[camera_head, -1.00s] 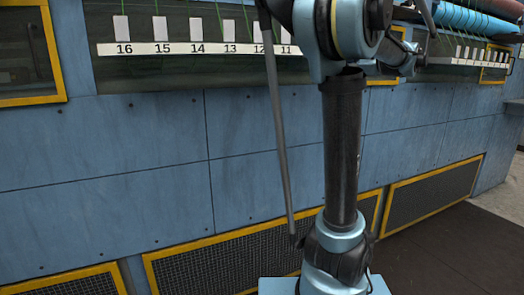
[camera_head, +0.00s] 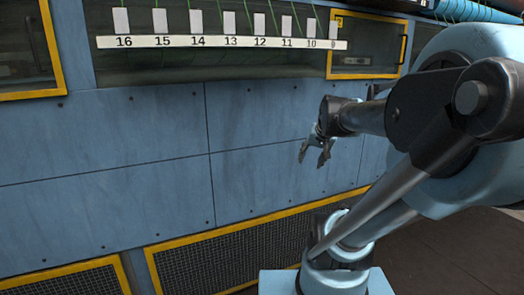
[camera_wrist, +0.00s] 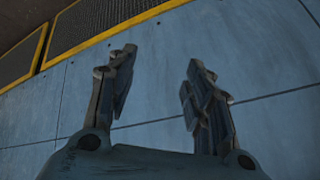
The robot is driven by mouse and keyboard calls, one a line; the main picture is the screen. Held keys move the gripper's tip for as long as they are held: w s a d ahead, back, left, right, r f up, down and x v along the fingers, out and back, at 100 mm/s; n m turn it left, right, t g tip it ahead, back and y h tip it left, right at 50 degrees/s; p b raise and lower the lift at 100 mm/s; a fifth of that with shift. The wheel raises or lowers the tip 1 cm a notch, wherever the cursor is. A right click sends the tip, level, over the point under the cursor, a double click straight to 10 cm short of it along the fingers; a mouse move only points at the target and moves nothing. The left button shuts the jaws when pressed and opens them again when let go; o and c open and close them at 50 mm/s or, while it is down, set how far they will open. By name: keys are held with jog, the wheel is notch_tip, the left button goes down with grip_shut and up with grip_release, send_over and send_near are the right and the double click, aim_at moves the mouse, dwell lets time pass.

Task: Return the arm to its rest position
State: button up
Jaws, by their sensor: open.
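My gripper (camera_head: 316,154) is open and empty in the head view, right of the middle, in front of the blue panelled wall (camera_head: 110,150). Its fingers point down and a little left. The blue wall (camera_wrist: 270,60) fills most of the background there, apart from the fingers.
A strip numbered from 16 downward (camera_head: 220,42) runs along the wall top. A yellow-framed panel (camera_head: 367,48) is right of it. Yellow-edged mesh vents (camera_head: 225,262) line the wall's foot. Dark floor (camera_head: 445,255) lies at the lower right, partly hidden by my arm.

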jog(key=s+f+n+g+h, duration=0.1)
jog(key=s+f+n+g, duration=0.2)
jog(key=s+f, duration=1)
jog(key=s+d+g, duration=0.1)
jog(key=s, duration=0.3)
jog(key=shift+f, duration=0.3)
jog(key=shift+c, duration=0.4)
